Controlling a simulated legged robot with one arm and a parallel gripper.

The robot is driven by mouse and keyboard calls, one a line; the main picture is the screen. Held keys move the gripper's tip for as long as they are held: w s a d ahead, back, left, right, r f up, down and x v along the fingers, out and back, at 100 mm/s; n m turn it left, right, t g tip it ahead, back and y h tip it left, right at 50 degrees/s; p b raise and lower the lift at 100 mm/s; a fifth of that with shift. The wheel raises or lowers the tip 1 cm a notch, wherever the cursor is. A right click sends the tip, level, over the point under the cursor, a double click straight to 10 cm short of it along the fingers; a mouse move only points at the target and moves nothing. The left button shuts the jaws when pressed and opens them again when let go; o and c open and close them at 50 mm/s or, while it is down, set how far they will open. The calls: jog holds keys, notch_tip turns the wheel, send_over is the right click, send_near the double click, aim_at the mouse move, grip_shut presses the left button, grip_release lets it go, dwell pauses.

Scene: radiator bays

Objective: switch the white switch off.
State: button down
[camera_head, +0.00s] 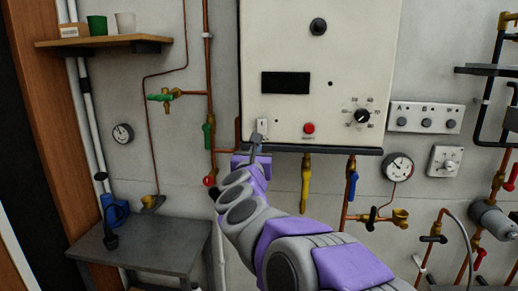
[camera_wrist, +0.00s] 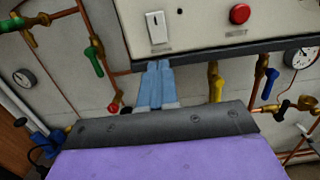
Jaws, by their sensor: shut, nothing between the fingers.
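The white switch (camera_head: 262,126) is a small upright rocker on the lower left front of the cream boiler box. It also shows in the wrist view (camera_wrist: 156,27), near the box's bottom edge. My gripper (camera_head: 257,138) is shut and empty, with its tips just below the switch in the head view. In the wrist view, the blue-grey fingers (camera_wrist: 158,66) are together and point up toward the switch. A small gap shows between the fingertips and the switch there. I cannot tell the rocker's position for sure.
A red button (camera_head: 309,128) and a black dial (camera_head: 362,116) sit right of the switch on the box (camera_head: 290,45). A dark ledge (camera_head: 325,150) runs under the box. Pipes with green, yellow (camera_head: 306,178) and blue (camera_head: 352,183) handles hang around it. A grey table (camera_head: 150,247) stands lower left.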

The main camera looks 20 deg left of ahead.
jog(key=v, duration=0.2)
jog(key=shift+s, duration=0.35)
jog(key=shift+f, duration=0.1)
